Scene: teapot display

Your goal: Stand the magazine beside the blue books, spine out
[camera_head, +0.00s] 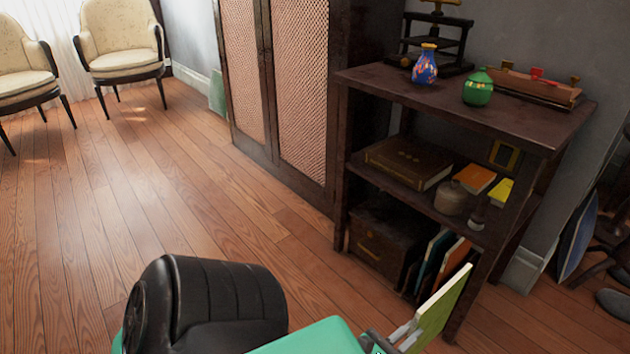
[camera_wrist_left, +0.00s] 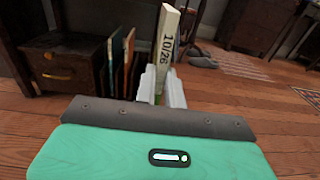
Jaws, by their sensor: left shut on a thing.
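The magazine (camera_head: 445,308) has a green cover and a pale edge. It is upright and slightly tilted, in front of the lower shelf. My left gripper (camera_head: 390,343) is shut on its lower part; its pale fingers (camera_wrist_left: 161,88) also show in the left wrist view. There, the magazine's white spine (camera_wrist_left: 168,45), marked 10/26, faces the camera. A blue-teal book (camera_head: 428,262) stands in the bottom compartment, left of an orange one; it also shows in the wrist view (camera_wrist_left: 115,65). The magazine is apart from these books. My right gripper is out of view.
A dark wooden box (camera_head: 378,243) fills the left of the bottom compartment. The shelf's front right leg (camera_head: 480,290) is close to the magazine. A brown book (camera_head: 408,160) and a pot (camera_head: 452,197) sit on the middle shelf. Open floor (camera_head: 200,210) lies left.

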